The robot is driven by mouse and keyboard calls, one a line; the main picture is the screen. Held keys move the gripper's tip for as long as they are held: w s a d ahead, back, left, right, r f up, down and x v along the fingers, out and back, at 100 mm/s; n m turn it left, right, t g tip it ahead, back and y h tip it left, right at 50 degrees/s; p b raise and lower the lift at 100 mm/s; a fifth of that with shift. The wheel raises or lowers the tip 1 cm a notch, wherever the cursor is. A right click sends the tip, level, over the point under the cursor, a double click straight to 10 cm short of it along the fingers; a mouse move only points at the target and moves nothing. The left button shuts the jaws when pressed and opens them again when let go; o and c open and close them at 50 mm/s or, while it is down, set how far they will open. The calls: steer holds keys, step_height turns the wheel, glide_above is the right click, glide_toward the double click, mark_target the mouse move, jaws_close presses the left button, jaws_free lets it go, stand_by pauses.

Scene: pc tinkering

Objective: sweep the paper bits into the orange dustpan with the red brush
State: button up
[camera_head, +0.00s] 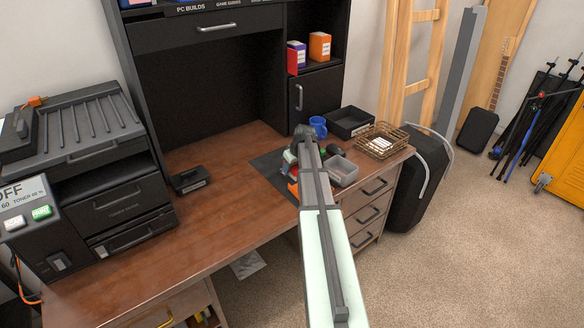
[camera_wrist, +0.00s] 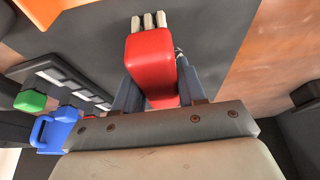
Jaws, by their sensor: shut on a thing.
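The red brush (camera_wrist: 150,62) is between the two fingers of my gripper (camera_wrist: 153,88) in the wrist view. My gripper is shut on it, and its pale bristles (camera_wrist: 149,20) point to the top of the picture, over a dark grey mat. An orange piece, probably the dustpan (camera_wrist: 92,5), is cut off by the top edge. In the head view a small orange patch (camera_head: 293,188) shows left of my arm. I cannot make out any paper bits in either view.
On the desk (camera_head: 225,215) stand a blue mug (camera_head: 318,127), a black tray (camera_head: 350,122), a wire basket (camera_head: 382,141) and a grey bin (camera_head: 341,170) close to my arm. A small black device (camera_head: 189,179) lies left of the mat. The desk's left front is clear.

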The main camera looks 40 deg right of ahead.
steer(key=shift+w, duration=0.85)
steer(key=shift+s, duration=1.3)
steer(key=shift+r, duration=0.1)
steer(key=shift+r, duration=0.8)
steer(key=shift+w, duration=0.1)
